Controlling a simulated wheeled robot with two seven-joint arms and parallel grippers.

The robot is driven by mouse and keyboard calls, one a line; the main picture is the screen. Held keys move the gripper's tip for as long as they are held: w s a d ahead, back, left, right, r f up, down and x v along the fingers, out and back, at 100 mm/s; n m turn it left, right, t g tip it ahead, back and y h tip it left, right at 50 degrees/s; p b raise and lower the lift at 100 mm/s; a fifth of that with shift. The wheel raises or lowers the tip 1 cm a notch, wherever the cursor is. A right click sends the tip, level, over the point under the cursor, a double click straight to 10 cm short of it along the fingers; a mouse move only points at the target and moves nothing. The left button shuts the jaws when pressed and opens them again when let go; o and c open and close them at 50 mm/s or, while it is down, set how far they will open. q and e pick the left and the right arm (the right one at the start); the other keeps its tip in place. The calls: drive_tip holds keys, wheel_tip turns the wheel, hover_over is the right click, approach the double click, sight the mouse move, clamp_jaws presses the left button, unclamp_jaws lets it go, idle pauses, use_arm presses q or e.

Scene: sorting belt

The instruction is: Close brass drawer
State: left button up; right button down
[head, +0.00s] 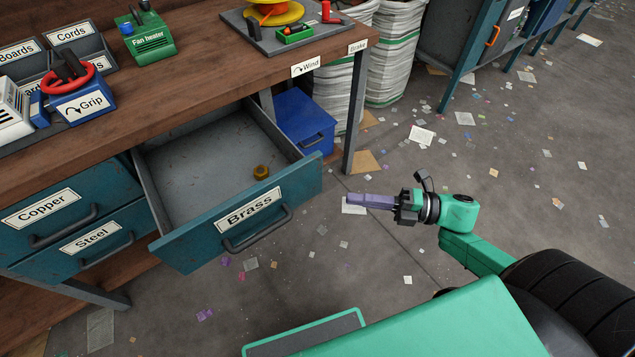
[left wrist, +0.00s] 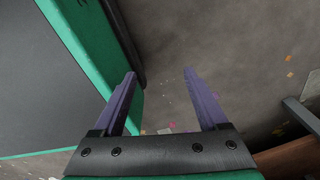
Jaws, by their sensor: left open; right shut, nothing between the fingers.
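The brass drawer (head: 190,243) is pulled well out from under the workbench, its teal front labelled "Brass" with a dark bar handle (head: 257,230). A brass nut (head: 261,172) lies inside on the grey drawer floor. My right gripper (head: 352,200) is shut and empty, to the right of the drawer front and apart from it, fingers pointing left. My left gripper (left wrist: 158,78) shows only in the left wrist view. It is open with nothing between its purple fingers, above the floor beside my own green body.
The copper drawer (head: 95,190) and steel drawer (head: 130,232) are shut on the left. The wooden workbench (head: 190,75) carries bins, tools and a fan heater. A bench leg (head: 355,110) and blue box (head: 300,115) stand right of the drawer. The littered floor in front is open.

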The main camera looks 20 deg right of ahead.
sight(296, 180)
drive_tip(key=w+a, duration=0.6)
drive_tip(key=a, duration=0.1)
drive_tip(key=shift+w+a+b, duration=0.25)
drive_tip(key=shift+w+b, duration=0.05)
drive_tip(key=shift+w+a+f, duration=0.1)
drive_tip(key=shift+w+a, duration=0.05)
drive_tip(key=shift+w, duration=0.25)
use_arm(q)
drive_tip(key=w, duration=0.2)
drive_tip(key=shift+w+d, duration=0.15)
drive_tip(key=shift+w, duration=0.15)
drive_tip(key=shift+s, duration=0.1)
